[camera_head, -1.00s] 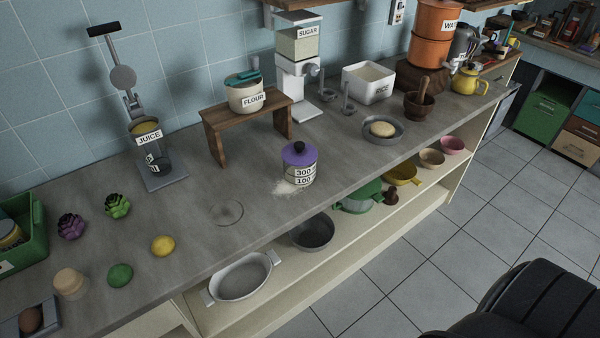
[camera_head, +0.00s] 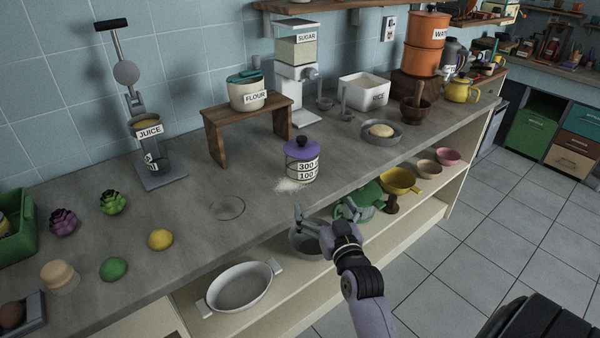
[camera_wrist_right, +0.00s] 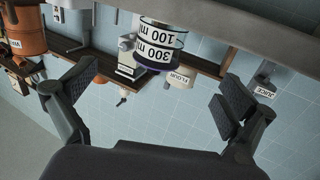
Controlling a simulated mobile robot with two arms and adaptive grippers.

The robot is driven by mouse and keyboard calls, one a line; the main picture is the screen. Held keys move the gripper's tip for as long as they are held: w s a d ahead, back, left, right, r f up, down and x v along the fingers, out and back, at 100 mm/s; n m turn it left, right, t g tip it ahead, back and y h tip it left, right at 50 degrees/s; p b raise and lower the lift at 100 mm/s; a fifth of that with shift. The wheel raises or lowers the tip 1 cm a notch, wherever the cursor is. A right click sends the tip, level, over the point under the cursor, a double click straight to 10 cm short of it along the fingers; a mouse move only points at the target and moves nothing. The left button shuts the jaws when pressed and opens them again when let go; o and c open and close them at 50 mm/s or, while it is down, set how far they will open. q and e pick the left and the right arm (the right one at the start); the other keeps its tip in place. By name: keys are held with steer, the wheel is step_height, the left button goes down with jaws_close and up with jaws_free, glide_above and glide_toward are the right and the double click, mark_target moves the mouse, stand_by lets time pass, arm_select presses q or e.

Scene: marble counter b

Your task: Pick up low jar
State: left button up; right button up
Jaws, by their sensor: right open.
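A low glass jar with a purple lid and black knob (camera_head: 301,160) stands upright on the counter's front half, with labels reading 300 and 100. It also shows upside down at the top of the right wrist view (camera_wrist_right: 160,42), beyond and between the fingers. My right gripper (camera_head: 328,212) is open and empty, in front of the counter edge, below and nearer than the jar, and does not touch it. My left gripper is not in view.
White powder (camera_head: 288,186) lies by the jar's base. A wooden stand (camera_head: 245,115) with a flour pot (camera_head: 248,92) is behind it. A plate with dough (camera_head: 381,133) is to its right. The lower shelf holds bowls, including a yellow one (camera_head: 398,180). Counter left of the jar is mostly clear.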

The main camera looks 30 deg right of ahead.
mark_target(307, 173)
steer(key=p+x, duration=0.1)
steer(key=x, duration=1)
steer(key=shift+w+d, duration=0.1)
steer(key=shift+w, duration=0.25)
steer(key=shift+w+d, duration=0.1)
steer(key=shift+w, duration=0.45)
steer(key=x, duration=0.4)
steer(key=shift+w+p, duration=0.15)
steer(key=shift+p, duration=0.15)
steer(key=shift+c, duration=0.5)
steer(key=c, duration=1.3)
